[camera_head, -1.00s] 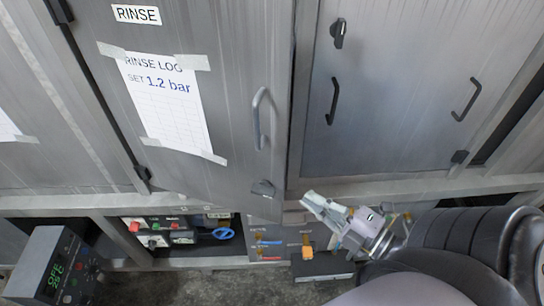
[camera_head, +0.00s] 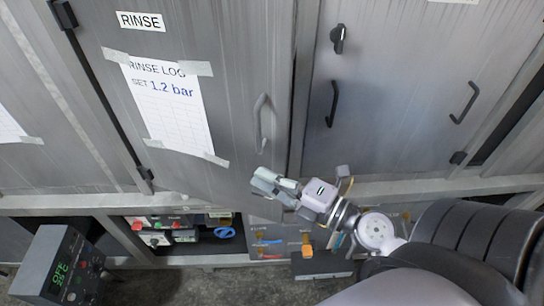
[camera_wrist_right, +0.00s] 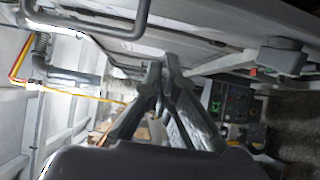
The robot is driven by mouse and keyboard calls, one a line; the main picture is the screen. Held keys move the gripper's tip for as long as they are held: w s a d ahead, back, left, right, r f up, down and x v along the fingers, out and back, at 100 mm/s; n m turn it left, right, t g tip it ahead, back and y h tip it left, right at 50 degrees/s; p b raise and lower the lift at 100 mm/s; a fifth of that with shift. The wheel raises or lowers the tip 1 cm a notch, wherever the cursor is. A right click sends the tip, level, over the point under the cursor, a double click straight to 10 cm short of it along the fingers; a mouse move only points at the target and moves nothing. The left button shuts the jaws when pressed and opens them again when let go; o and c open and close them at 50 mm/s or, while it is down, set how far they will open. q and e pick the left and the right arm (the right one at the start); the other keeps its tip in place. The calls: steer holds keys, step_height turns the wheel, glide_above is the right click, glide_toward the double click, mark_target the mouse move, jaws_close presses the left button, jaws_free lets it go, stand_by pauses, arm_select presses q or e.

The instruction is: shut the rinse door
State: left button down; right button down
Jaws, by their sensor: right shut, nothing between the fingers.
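The rinse door (camera_head: 228,80) is the grey door with the RINSE label (camera_head: 141,21) and a taped log sheet (camera_head: 168,108) in the head view. It stands slightly ajar: its lower edge slants out past the cabinet frame toward the right. Its curved handle (camera_head: 262,122) is near the free right edge. My right gripper (camera_head: 261,181) is shut and empty, in front of the door's lower right corner, below the handle; it hides the latch there. I cannot tell if it touches the door. The wrist view shows its fingers (camera_wrist_right: 163,72) together. My left gripper is out of view.
A closed grey door (camera_head: 400,85) with dark handles stands on the right. Below is an open shelf with a coloured-button box (camera_head: 160,232) and a blue loop (camera_head: 225,233). A control unit with a green display (camera_head: 62,268) stands at lower left.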

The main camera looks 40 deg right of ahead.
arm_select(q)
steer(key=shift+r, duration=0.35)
arm_select(e)
steer(key=w+d, duration=0.2)
steer(key=d, duration=0.1)
steer(key=shift+w, duration=0.4)
